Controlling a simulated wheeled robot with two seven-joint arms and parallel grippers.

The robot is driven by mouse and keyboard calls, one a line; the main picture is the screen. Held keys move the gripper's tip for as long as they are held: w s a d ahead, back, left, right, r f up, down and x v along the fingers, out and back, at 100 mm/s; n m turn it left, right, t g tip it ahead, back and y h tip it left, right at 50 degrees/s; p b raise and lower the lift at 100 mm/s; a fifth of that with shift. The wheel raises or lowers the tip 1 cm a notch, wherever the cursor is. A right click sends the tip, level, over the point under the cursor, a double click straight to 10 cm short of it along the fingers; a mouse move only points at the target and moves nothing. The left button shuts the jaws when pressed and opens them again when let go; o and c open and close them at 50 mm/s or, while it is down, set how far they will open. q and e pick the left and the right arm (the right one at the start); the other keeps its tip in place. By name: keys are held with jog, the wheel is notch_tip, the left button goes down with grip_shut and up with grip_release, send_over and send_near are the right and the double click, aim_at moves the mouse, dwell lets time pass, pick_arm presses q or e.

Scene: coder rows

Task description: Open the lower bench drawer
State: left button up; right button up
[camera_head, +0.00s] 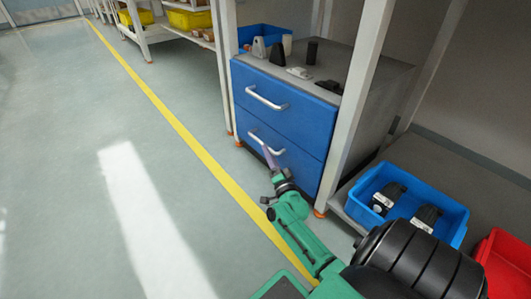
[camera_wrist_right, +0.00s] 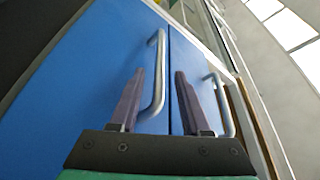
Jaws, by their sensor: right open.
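The blue bench drawer unit stands under the shelf frame in the head view. Its lower drawer (camera_head: 292,163) is flush with the front and has a silver bar handle (camera_head: 266,143). The upper drawer (camera_head: 300,110) above it is also flush, with its own handle (camera_head: 266,97). My right gripper (camera_head: 269,158) is at the lower handle. In the right wrist view my right gripper (camera_wrist_right: 158,100) is open, and the lower handle (camera_wrist_right: 158,75) shows between its two fingers. I cannot tell whether they touch it. The upper handle (camera_wrist_right: 223,105) is beyond the right finger. My left gripper is out of view.
A white post (camera_head: 354,100) stands at the unit's right front corner. A blue bin (camera_head: 450,218) with dark parts and a red bin (camera_head: 506,265) sit on a low shelf at right. Small items stand on the unit's top. The floor left of the drawers is clear.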

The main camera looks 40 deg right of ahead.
jog(key=b+x, duration=0.1)
jog(key=x, duration=0.3)
jog(key=shift+c, duration=0.4)
grip_shut()
dwell(1.0)
